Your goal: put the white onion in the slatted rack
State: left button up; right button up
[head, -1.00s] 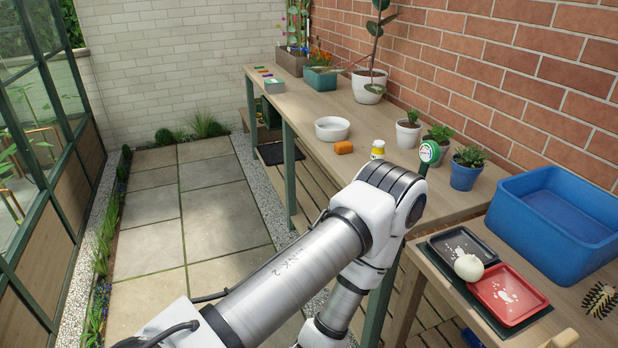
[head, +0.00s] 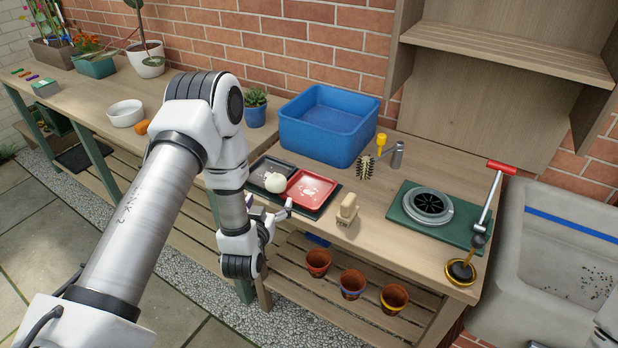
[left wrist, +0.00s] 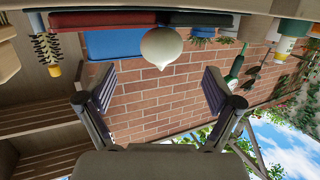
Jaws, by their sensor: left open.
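The white onion (head: 274,183) sits on the black tray (head: 262,167), near its edge with the red tray (head: 309,190). My left gripper (head: 272,210) is open and empty at the bench's front edge, just in front of the onion and apart from it. In the left wrist view, which looks upside down, the onion (left wrist: 161,46) shows beyond and between the open fingers (left wrist: 158,88). A slatted lower shelf (head: 325,318) runs under the bench; I cannot tell whether this is the slatted rack.
A blue tub (head: 330,142) stands behind the trays. A wooden-backed brush (head: 347,208), a round bristle brush (head: 366,165) and a green board with a round grate (head: 428,207) are to the right. Several terracotta pots (head: 352,281) stand below. A sink (head: 565,255) is at far right.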

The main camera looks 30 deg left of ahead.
aim_at(274, 189)
pick_arm(q)
jog(key=x, duration=0.4)
jog(key=shift+a+f, duration=0.1)
jog(key=shift+a, duration=0.35)
jog(key=w+p, duration=0.1)
jog(key=w, duration=0.2)
jog(key=shift+w+a, duration=0.1)
jog(key=shift+w, duration=0.25)
jog(key=shift+w+a+f, duration=0.3)
jog(key=shift+w+a, duration=0.05)
jog(key=shift+w, duration=0.05)
jog(key=shift+d+r, duration=0.1)
jog(key=shift+r, duration=0.05)
jog(key=c, duration=1.4)
pick_arm(e)
jog(key=shift+w+a+r, duration=0.2)
jog(key=shift+r, duration=0.3)
jog(key=shift+w+a+r, duration=0.15)
jog(key=shift+r, duration=0.35)
